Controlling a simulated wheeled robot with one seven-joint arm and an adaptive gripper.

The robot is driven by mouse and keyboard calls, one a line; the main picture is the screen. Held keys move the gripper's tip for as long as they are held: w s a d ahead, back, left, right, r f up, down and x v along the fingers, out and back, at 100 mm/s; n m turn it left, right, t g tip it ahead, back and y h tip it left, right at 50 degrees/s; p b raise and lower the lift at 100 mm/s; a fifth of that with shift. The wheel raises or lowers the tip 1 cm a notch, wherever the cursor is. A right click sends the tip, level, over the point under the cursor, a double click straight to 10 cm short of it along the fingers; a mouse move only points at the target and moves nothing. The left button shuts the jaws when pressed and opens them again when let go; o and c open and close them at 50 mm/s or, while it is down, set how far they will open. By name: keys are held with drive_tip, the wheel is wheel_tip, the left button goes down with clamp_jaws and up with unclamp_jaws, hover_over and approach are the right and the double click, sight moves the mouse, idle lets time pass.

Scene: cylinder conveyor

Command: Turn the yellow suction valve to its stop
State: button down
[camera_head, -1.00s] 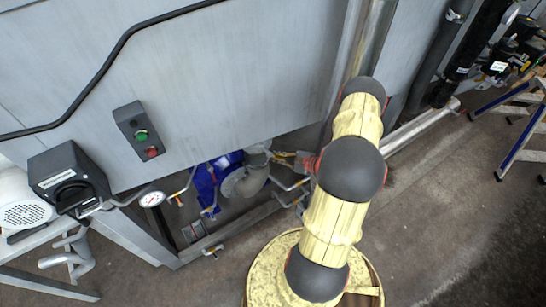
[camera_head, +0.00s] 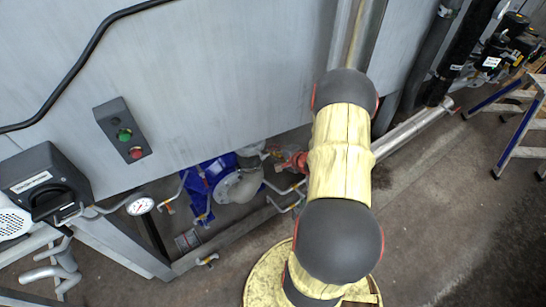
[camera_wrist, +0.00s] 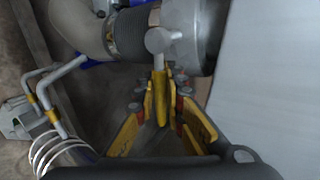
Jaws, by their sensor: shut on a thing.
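The yellow suction valve's lever (camera_wrist: 160,97) points down from a grey round valve hub (camera_wrist: 163,41) in the wrist view. My gripper (camera_wrist: 163,103) has its yellow fingers on either side of the lever and is shut on it. The fingers cover part of the lever's lower end. In the head view my arm hides most of the gripper and valve; the lever's angle against its stop cannot be told.
A ribbed hose coupling (camera_wrist: 132,33) and a grey pipe elbow (camera_wrist: 80,27) lie close to the valve. Thin bent pipes (camera_wrist: 62,75) stand at left. A blue pump (camera_head: 208,174) sits under the large grey tank wall (camera_head: 230,70). A stepladder (camera_head: 522,125) stands at right.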

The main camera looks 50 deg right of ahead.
drive_tip(key=shift+n+h+b, duration=0.3)
drive_tip(key=shift+b, duration=0.3)
drive_tip(key=shift+r, duration=0.2)
drive_tip(key=c, duration=1.9)
unclamp_jaws()
drive_tip(key=shift+r, duration=0.1)
drive_tip(key=v, duration=1.2)
